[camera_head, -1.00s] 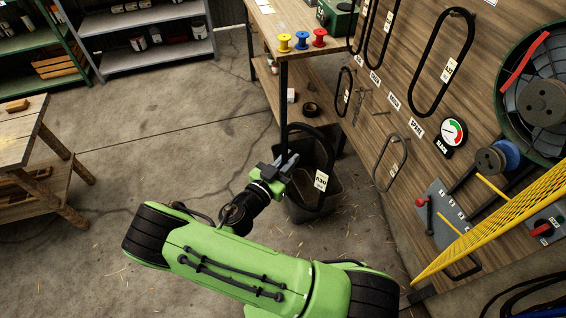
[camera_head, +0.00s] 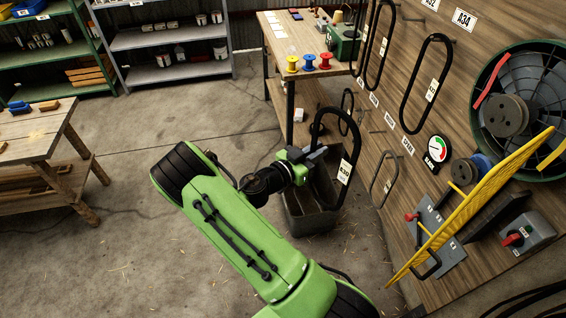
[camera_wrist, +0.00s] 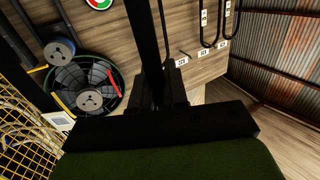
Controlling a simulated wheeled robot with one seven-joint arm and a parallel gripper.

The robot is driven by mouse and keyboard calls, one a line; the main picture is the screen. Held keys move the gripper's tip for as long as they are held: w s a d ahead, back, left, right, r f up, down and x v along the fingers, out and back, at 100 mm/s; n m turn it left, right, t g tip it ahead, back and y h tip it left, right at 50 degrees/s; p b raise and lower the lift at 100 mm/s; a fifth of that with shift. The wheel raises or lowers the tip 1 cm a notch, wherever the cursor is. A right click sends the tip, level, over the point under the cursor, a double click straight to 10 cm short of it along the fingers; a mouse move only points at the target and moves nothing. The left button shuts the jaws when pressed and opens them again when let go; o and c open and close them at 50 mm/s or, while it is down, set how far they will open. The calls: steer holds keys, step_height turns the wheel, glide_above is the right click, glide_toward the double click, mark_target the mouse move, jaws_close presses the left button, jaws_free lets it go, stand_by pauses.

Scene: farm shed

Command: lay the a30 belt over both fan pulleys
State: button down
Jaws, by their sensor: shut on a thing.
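My gripper (camera_head: 316,154) is shut on a black belt loop (camera_head: 357,131) and holds it upright. The belt's white tag appears to read A30. In the wrist view a dark strip of the belt (camera_wrist: 142,35) rises from the jaws; the contact itself is dark. The grey fan pulley (camera_head: 506,115) sits in front of the black fan at the right; it also shows in the wrist view (camera_wrist: 90,100). The smaller motor pulley (camera_head: 464,171) is below and left of it, by a blue part. Both pulleys look bare, and the belt is well left of them.
A yellow mesh guard (camera_head: 468,207) stands out in front of the lower pulley area. Other belts, such as a long one (camera_head: 424,85), hang on the wooden wall board. A dark bin (camera_head: 310,221) stands below my gripper. A workbench with spools is behind.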

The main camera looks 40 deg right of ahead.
steer(key=s+d+r+m+g+p, duration=0.2)
steer(key=s+d+r+g+p, duration=0.1)
steer(key=s+d, duration=0.7)
steer(key=s+d+r+m+g+y+p, duration=0.1)
steer(key=s+d+r+m+g+p, duration=0.1)
steer(key=s+d, duration=0.8)
steer(key=d+r+m+g, duration=0.1)
steer(key=d+r+g, duration=0.1)
steer(key=d+g, duration=0.1)
steer(key=shift+s+d+r+m+g+p, duration=0.25)
steer(key=shift+d+r+m+g+p, duration=0.05)
steer(key=shift+d+r+p, duration=0.1)
steer(key=shift+s+d+f+b, duration=0.1)
steer(key=shift+b, duration=0.2)
steer(key=shift+s+d+b, duration=0.15)
steer(key=shift+d+b, duration=0.15)
steer(key=shift+d, duration=0.1)
